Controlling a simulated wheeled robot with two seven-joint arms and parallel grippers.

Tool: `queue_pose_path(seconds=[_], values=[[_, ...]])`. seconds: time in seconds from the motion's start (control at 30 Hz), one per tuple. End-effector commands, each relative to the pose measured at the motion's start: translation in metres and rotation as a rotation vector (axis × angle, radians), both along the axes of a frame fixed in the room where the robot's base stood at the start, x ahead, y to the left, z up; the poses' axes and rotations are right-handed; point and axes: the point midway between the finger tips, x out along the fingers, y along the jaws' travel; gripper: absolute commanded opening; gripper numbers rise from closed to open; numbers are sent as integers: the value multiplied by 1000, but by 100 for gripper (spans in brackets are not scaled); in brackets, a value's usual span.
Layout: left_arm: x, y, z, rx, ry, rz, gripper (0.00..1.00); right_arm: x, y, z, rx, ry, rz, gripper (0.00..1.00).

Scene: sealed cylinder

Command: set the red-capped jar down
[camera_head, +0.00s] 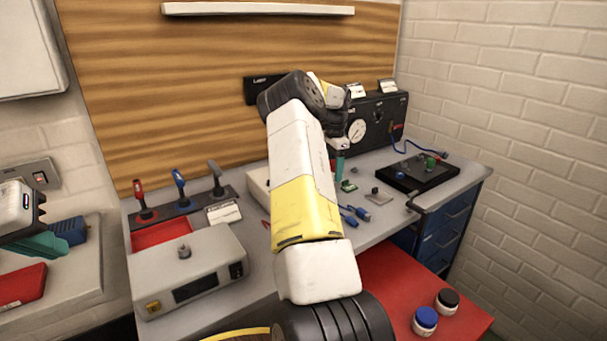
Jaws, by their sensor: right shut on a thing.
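My right arm rises from the bottom middle and reaches over the workbench. Its gripper (340,166) points down near the gauge panel, with a teal fingertip showing beside the arm. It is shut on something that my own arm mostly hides. I cannot make out the red-capped jar, its cap or its base. At the left edge, a white and black part with teal ends, which looks like my left gripper (40,244), is above the side bench. I cannot tell how far its jaws are apart.
A red surface (385,285) at lower right bears a blue-capped jar (426,321) and a black-capped jar (447,301). A grey device (190,270) and upright handles (180,190) stand on the bench's left. The gauge panel (375,122) and a black tray (410,178) are at the right.

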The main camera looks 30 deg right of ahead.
Motion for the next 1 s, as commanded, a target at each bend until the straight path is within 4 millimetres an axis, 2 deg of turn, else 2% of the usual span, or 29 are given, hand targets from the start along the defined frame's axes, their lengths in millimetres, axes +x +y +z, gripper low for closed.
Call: queue_pose_path(seconds=[0.17,0.4,0.87,0.9,0.97,1.0], values=[[0,0,0,0,0,0,0,9,0,-2,0,2,2,12],[0,0,0,0,0,0,0,8,0,-35,0,3,0,12],[0,0,0,0,0,0,0,8,0,-43,1,2,1,12],[0,0,0,0,0,0,0,8,0,-43,1,2,1,64],[0,0,0,0,0,0,0,8,0,-43,1,2,1,76],[0,0,0,0,0,0,0,8,0,-42,1,2,1,78]])
